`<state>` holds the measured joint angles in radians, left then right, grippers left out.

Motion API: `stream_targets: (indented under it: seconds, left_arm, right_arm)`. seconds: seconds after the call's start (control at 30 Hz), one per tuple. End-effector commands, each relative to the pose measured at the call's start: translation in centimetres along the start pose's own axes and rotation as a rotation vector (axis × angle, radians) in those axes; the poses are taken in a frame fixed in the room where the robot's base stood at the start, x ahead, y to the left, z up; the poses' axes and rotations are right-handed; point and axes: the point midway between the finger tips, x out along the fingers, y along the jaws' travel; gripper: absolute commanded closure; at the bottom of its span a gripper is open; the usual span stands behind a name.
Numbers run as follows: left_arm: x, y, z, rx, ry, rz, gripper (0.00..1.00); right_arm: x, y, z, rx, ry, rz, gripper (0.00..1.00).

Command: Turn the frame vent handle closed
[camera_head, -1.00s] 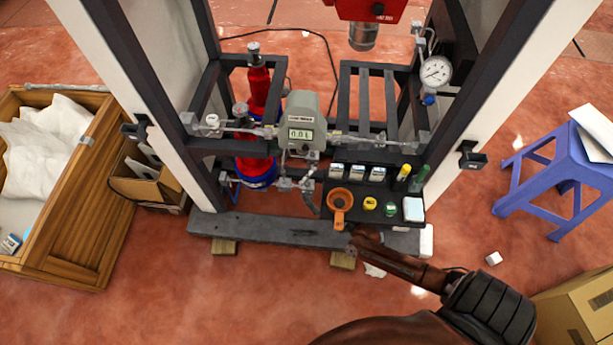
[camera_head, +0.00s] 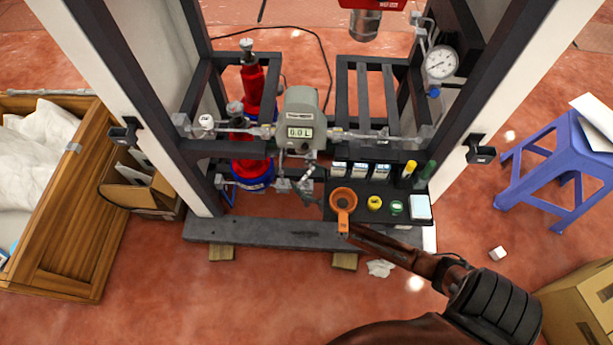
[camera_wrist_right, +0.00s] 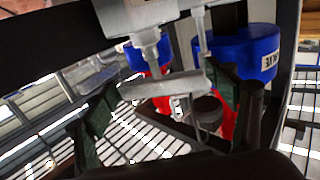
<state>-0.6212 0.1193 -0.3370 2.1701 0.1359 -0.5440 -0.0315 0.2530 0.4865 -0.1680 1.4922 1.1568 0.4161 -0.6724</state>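A grey metal frame stands ahead with a pipe line and small valves below a meter (camera_head: 299,125). Silver fittings (camera_head: 304,184) sit under the meter, near two red cylinders with blue bands. In the right wrist view a silver lever-like handle (camera_wrist_right: 165,88) hangs below a pale fitting, and I take it to be the vent handle. My right gripper (camera_wrist_right: 168,112) has its dark green fingers apart, one on each side of this handle; contact is not clear. My left gripper is not in view.
A pressure gauge (camera_head: 440,63) is at the upper right. A wooden crate (camera_head: 75,240) stands left, a blue stool (camera_head: 545,155) right. Floor in front is fairly clear.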

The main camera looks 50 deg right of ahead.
Motion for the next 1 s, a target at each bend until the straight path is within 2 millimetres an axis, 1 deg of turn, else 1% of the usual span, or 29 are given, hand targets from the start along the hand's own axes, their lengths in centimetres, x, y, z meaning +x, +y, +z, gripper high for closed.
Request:
stream_targets:
  seconds: [0.03, 0.07, 0.43, 1.0]
  left_arm:
    - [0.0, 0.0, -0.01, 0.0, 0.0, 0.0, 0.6]
    - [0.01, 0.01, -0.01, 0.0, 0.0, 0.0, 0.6]
    - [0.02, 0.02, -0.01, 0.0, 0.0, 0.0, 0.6]
    - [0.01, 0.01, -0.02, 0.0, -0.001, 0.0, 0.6]
  right_arm:
    - [-0.02, 0.0, 0.02, 0.0, 0.0, 0.0, 0.27]
    - [-0.02, 0.0, 0.02, 0.0, 0.0, 0.0, 0.29]
    - [-0.04, 0.0, 0.05, 0.0, -0.001, 0.0, 0.54]
    - [-0.06, 0.02, 0.09, 0.0, -0.001, 0.001, 0.55]
